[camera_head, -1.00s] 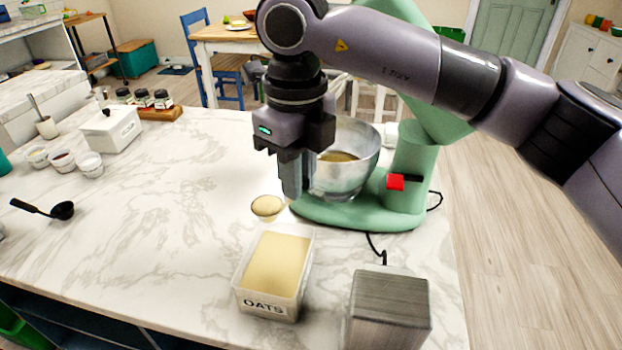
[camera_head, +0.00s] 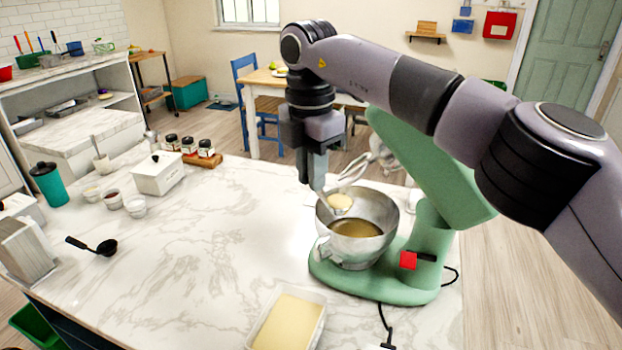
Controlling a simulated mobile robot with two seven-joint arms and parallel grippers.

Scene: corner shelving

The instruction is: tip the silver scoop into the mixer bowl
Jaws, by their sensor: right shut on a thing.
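The silver scoop (camera_head: 340,203) holds a pale beige fill and is over the left part of the mixer bowl's opening. My right gripper (camera_head: 318,185) is shut on its handle, which the fingers mostly hide. The scoop looks about level, with the fill still in it. The silver mixer bowl (camera_head: 345,252) stands on the green mixer (camera_head: 440,235) and has a yellowish-brown layer inside. My left gripper is out of view.
The mixer's raised head and wire whisk (camera_head: 355,168) are just behind the scoop. The oats box (camera_head: 262,325) is at the front edge of the picture. A black ladle (camera_head: 105,248), small bowls (camera_head: 113,200) and a white lidded box (camera_head: 158,177) are at left. The middle counter is clear.

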